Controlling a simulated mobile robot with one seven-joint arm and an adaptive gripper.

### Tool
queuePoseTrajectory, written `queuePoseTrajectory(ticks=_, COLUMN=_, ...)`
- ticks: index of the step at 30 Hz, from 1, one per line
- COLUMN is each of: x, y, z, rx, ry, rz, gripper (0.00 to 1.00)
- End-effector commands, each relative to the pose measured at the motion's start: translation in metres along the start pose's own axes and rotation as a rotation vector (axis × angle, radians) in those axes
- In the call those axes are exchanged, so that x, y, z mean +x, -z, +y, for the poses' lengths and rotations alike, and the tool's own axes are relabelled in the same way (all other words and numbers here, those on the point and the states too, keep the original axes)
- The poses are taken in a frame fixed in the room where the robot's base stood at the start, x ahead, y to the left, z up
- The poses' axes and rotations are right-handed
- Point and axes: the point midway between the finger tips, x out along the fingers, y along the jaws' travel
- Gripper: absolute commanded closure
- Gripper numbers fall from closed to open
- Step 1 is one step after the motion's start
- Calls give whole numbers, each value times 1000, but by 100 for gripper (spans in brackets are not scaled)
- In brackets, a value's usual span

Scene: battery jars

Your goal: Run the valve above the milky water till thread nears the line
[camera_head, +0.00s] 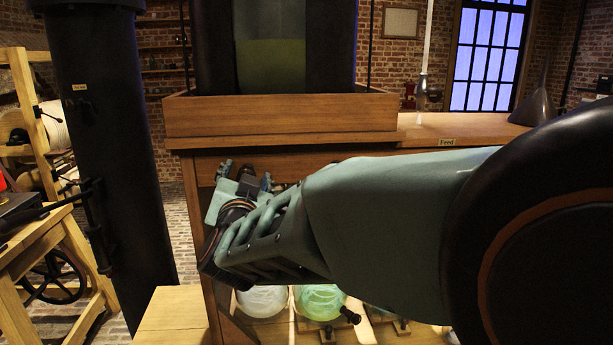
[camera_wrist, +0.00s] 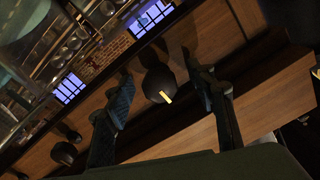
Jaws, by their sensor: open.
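The pale, milky-looking jar (camera_head: 262,301) stands low under the bench, its top hidden behind my arm. In the head view my gripper (camera_head: 245,182) is at the bench's front, above and left of that jar. In the wrist view my gripper (camera_wrist: 162,80) is open, with one finger on each side of a dark round knob (camera_wrist: 158,72) bearing a yellow tag. The knob looks like a valve handle; I cannot tell which jar it serves or whether the fingers touch it. No thread or line can be made out.
A green jar (camera_head: 322,301) stands right of the pale one, with a black tap knob (camera_head: 350,316) by it. Another dark knob (camera_wrist: 63,153) shows at lower left in the wrist view. A dark column (camera_head: 110,150) stands left. The wooden bench (camera_head: 280,118) is above.

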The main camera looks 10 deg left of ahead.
Motion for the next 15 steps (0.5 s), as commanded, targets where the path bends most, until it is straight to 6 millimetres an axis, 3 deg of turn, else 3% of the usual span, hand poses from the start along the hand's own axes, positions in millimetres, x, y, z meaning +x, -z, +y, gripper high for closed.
queuePoseTrajectory(ticks=4, x=-6, y=0, z=-1, rx=0, ry=2, rz=0, gripper=49)
queuePoseTrajectory(ticks=15, x=-47, y=1, z=0, rx=1, ry=1, rz=1, gripper=49)
